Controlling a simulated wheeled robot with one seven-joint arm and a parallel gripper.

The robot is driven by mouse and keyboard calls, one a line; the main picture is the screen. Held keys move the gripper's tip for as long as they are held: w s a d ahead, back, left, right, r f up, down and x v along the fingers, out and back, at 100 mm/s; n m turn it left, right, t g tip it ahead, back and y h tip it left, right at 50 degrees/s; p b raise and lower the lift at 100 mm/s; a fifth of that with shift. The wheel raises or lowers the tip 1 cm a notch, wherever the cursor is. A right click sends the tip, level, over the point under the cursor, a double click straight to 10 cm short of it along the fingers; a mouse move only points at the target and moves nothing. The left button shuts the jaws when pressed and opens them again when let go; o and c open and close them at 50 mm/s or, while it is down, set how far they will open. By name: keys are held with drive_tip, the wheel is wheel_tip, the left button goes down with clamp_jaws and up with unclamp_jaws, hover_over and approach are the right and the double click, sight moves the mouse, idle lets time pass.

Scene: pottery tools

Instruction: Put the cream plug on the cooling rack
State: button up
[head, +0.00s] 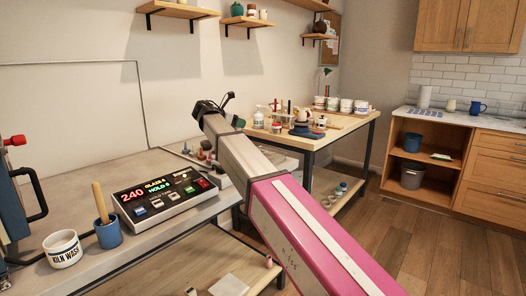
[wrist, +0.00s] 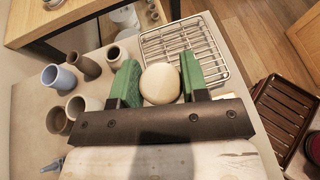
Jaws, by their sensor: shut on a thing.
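The cream plug (wrist: 160,84) is a round, pale, smooth-topped piece between the two green fingers of my gripper (wrist: 161,80) in the wrist view. The fingers are shut on its sides. The cooling rack (wrist: 207,47) is a silver wire grid just beyond the plug; the plug and right finger overlap its near part in the picture. I cannot tell the plug's height above the surface. In the head view my gripper (head: 212,108) is at the far end of my arm, and the plug and rack cannot be made out there.
Several small clay pots and cups, one of them a blue cup (wrist: 58,77), stand left of my gripper. A dark slatted tray (wrist: 284,118) lies lower at the right. In the head view a control box (head: 165,198) and a kiln wash tub (head: 62,249) stand on the near bench.

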drive_tip(key=x, duration=0.4)
drive_tip(key=s+f+x, duration=0.1)
drive_tip(key=x, duration=0.4)
drive_tip(key=s+d+x, duration=0.1)
drive_tip(key=x, duration=0.3)
drive_tip(key=shift+s+d+f, duration=0.1)
drive_tip(key=shift+d+f, duration=0.15)
drive_tip(key=shift+f, duration=2.25)
drive_tip(key=shift+f, duration=0.1)
drive_tip(key=o, duration=0.9)
drive_tip(key=v, duration=1.2)
